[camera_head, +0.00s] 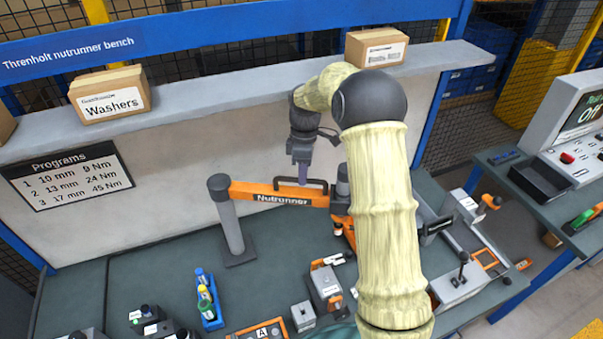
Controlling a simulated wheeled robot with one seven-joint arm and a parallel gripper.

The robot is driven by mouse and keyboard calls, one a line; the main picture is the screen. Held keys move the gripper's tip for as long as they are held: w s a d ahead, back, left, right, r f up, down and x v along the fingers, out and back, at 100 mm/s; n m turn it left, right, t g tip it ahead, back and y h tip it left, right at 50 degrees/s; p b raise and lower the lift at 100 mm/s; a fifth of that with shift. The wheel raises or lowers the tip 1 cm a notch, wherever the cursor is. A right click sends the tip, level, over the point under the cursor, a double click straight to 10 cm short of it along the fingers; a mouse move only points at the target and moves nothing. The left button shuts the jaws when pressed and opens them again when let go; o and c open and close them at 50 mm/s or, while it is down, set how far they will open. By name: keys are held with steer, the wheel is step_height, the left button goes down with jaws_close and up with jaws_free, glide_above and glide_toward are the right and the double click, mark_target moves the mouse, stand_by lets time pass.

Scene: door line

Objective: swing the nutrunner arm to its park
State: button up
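The orange nutrunner arm (268,194), labelled "Nutrunner", reaches rightward from the top of a grey post (231,222) on the bench. A dark handle (301,183) stands on its upper side toward the right. My gripper (302,173) points down just above and behind this handle, at the end of my pale arm. The fingertips are small here, and I cannot tell whether they touch the handle or how far apart they are. My arm hides part of the nutrunner arm's right end. No marked park is clearly readable.
A shelf above holds a Washers box (108,94) and another carton (376,47). A programs sign (67,176) hangs on the back panel. A blue tray of bottles (209,300) and a grey-orange fixture (325,286) stand on the bench. Bare bench (150,270) lies left of the post.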

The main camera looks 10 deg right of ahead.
steer(key=o, duration=0.4)
step_height(320, 180, up, 7)
steer(key=w+b, duration=0.1)
steer(key=b, duration=0.1)
steer(key=shift+w+d+r+b, duration=0.2)
steer(key=shift+w+d+b, duration=0.05)
steer(key=shift+d+b, duration=0.05)
steer(key=shift+w, duration=0.1)
stand_by(0.3)
